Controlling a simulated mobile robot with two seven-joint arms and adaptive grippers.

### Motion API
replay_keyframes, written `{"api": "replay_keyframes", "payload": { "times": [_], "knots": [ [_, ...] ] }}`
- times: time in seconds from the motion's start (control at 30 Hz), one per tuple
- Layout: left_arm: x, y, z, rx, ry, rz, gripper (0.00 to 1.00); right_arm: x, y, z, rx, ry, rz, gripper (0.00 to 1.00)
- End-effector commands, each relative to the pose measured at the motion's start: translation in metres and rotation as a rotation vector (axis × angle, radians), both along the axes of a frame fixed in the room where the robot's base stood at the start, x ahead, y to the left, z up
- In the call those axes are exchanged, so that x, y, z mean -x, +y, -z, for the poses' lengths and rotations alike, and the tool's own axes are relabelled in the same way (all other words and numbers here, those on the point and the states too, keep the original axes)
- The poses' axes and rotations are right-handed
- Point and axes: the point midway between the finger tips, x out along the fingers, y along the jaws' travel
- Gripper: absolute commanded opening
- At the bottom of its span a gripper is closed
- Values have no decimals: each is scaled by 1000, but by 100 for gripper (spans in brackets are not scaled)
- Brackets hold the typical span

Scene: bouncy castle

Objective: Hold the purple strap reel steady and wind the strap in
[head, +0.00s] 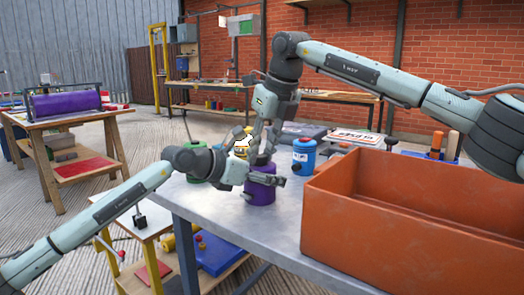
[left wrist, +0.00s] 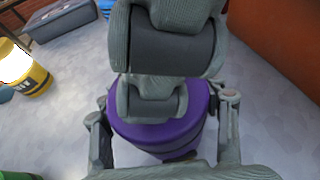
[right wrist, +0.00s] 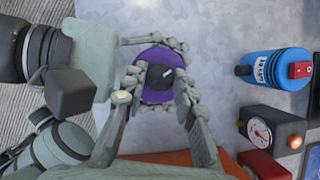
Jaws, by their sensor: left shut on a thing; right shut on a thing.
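The purple strap reel (head: 260,195) stands upright on the grey table near its front edge. It also shows in the left wrist view (left wrist: 160,138) and the right wrist view (right wrist: 153,95). My left gripper (head: 264,179) is shut on the reel's body from the side, with a finger on either side. My right gripper (head: 262,158) reaches down from above and is shut on the dark knob (right wrist: 159,77) on top of the reel. In the left wrist view, my right gripper hides part of the reel's top. I cannot make out the strap.
A large orange crate (head: 385,240) stands close on the right of the grey table (head: 235,215). A blue canister (head: 303,156) is behind the reel. A yellow canister (left wrist: 30,80) and a green one stand to the left. A gauge box (right wrist: 270,130) is nearby.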

Motion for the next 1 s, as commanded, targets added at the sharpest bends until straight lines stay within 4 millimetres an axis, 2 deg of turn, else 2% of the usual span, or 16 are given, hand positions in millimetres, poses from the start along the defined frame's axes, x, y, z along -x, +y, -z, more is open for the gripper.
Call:
{"api": "replay_keyframes", "payload": {
  "times": [0.3,0.7,0.73,0.9,1.0],
  "knots": [
    [1,-1,0,0,0,1,11,0,0,-1,-1,-2,78,0],
    [1,-1,0,0,1,2,11,0,0,-1,-2,-2,84,0],
    [1,-1,0,0,1,2,11,0,0,-1,-2,-2,84,30],
    [1,-1,0,-1,1,1,11,0,0,-1,-1,-2,83,49],
    [0,-1,0,0,0,1,11,0,0,0,-1,-2,83,49]
  ]
}}
